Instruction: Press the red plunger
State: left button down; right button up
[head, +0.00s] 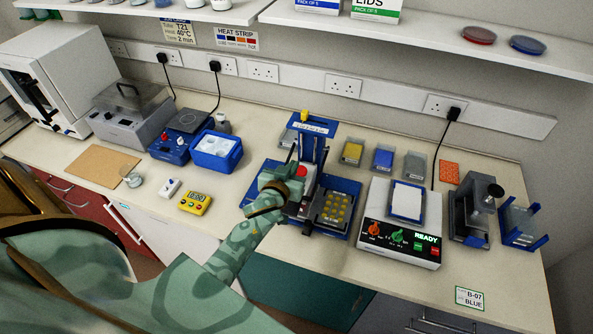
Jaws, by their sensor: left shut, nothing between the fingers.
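The red plunger (301,170) is a small red cap on the blue and grey pipetting device (311,141) at the middle of the bench. My left gripper (287,178) reaches over the bench from the lower left and is just beside the plunger, partly in front of the device. Its fingers look shut with nothing in them. I cannot tell whether they touch the plunger. The gripper hides part of the device's base. My right gripper is not in view.
A white machine with a READY display (402,229) stands further right. A yellow timer (194,203) and a blue tub (216,150) are on the left.

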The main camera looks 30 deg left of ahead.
pick_arm(q)
jog(key=x, duration=0.4)
notch_tip(320, 180, down, 3)
jog(key=shift+s+b, duration=0.15)
jog(key=shift+b, duration=0.85)
jog(key=shift+s+f, duration=0.1)
jog(key=shift+f, duration=0.4)
jog(key=shift+f+b, duration=0.1)
jog(key=shift+b, duration=0.25)
notch_tip(320, 180, down, 3)
jog(key=shift+r+b, duration=0.25)
jog(key=shift+b, duration=0.9)
jog(key=shift+r, duration=0.1)
jog(key=shift+r+p, duration=0.1)
jog(key=shift+p, duration=0.2)
